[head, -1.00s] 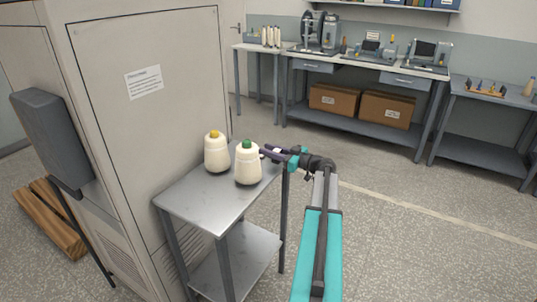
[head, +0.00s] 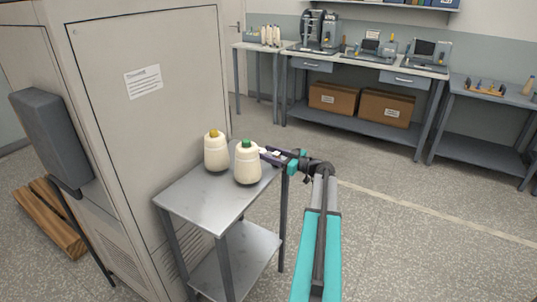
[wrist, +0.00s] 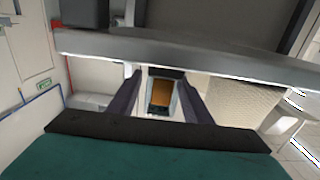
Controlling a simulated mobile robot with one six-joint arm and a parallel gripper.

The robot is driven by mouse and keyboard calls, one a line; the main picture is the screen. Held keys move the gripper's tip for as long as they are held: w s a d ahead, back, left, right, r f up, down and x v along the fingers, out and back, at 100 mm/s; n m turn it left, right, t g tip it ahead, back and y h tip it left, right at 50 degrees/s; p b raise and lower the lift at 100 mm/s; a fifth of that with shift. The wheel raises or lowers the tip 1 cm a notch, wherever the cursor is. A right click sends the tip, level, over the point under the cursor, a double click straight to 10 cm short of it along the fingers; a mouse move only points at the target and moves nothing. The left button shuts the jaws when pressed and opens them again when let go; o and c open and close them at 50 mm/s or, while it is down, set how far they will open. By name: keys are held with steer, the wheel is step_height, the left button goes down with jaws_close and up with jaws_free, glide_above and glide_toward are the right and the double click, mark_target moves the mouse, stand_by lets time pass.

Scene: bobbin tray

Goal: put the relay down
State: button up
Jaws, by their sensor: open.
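My gripper (head: 266,155) is open at the right back of the grey metal stand, close beside the green-topped cone. Its dark fingers stand apart in the wrist view (wrist: 160,88). An orange-brown block in a dark surround (wrist: 160,93), which seems to be the relay, shows in the gap between them. I cannot tell whether it touches either finger or what it rests on. In the head view the relay cannot be made out; the cone partly hides the fingertips.
The green-topped cone (head: 248,166) and a yellow-topped cone (head: 216,155) stand upright on the metal stand (head: 200,205), whose front is clear. A tall cabinet (head: 150,130) rises on the left. Workbenches (head: 365,65) line the back wall.

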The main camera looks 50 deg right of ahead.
steer(key=shift+r, duration=0.1)
steer(key=shift+s, duration=0.25)
steer(key=b+v, duration=0.1)
steer(key=v, duration=1)
steer(key=shift+s+d+b, duration=0.15)
steer(key=shift+s+b, duration=0.15)
steer(key=shift+b, duration=0.1)
steer(key=shift+o, duration=0.3)
